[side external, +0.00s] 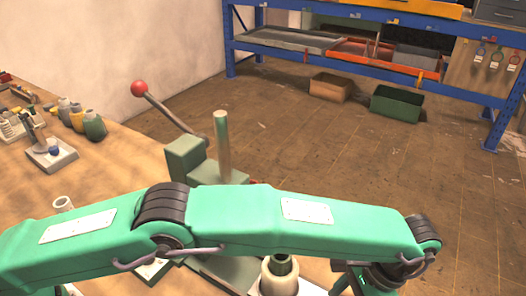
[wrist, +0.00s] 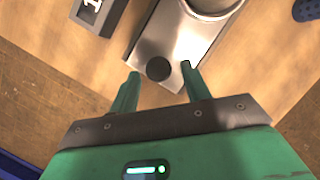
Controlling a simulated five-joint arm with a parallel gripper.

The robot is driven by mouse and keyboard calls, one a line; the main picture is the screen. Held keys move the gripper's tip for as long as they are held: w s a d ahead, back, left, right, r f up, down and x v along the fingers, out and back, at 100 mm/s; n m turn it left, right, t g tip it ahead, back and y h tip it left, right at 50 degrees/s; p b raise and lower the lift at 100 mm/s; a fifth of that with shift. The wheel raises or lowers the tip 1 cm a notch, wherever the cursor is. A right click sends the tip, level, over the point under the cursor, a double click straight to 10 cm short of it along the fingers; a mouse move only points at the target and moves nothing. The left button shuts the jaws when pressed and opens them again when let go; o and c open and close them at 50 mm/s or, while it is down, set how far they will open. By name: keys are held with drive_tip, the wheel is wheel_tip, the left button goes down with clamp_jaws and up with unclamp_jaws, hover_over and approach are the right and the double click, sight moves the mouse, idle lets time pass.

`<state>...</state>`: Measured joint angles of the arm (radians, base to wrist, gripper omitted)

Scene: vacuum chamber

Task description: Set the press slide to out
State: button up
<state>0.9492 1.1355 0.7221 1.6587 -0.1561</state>
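The press slide (wrist: 176,38) is a bright metal plate with a round black knob (wrist: 158,68) near its front end, seen in the wrist view. A pale round cup-like part (wrist: 212,6) stands on the plate, cut off by the top edge. My gripper (wrist: 159,75) is open, its two green fingers on either side of the knob with gaps showing; I cannot tell its height over the knob. In the side view the green press (side external: 186,160) stands behind my arm, which hides most of its base and the slide. My gripper is largely cut off at bottom right there.
A lever with a red ball (side external: 139,88) rises from the press beside its upright ram (side external: 222,135). A dark block with a white digit (wrist: 96,12) lies left of the slide. Bottles (side external: 92,125) stand at the bench's left. A blue rack (side external: 300,58) stands beyond open floor.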

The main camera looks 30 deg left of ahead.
drive_tip(key=shift+s+f, duration=0.1)
drive_tip(key=shift+s, duration=0.05)
idle(0.3)
drive_tip(key=shift+v, duration=1.4)
wheel_tip(320, 180, up, 7)
